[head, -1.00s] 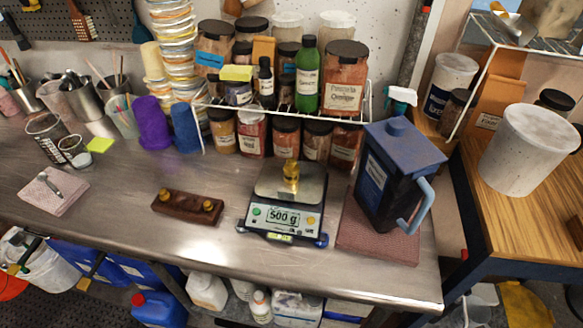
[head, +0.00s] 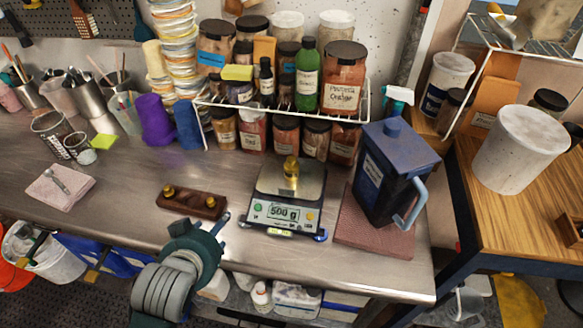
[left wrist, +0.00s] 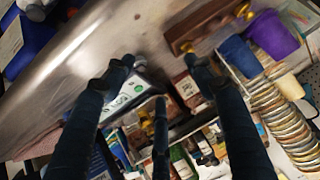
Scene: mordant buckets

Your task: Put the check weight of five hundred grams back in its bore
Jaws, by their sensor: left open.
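The brass check weight (head: 291,168) stands upright on the pan of the scale (head: 284,213), whose display reads 500 g. The dark wooden weight block (head: 190,204) lies to the left of the scale, with two smaller brass weights in it; the empty bore is too small to make out. My left gripper (head: 205,228) is open and empty, in front of the block and left of the scale. In the left wrist view its spread fingers (left wrist: 157,75) show, with the block (left wrist: 208,22) beyond them and the scale (left wrist: 122,98) partly behind them. The right gripper is out of view.
A dark blue lidded pitcher (head: 385,178) stands on a reddish slab (head: 365,230) right of the scale. A wire rack of jars (head: 340,100) stands behind. A purple cup (head: 156,120) is at the back left.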

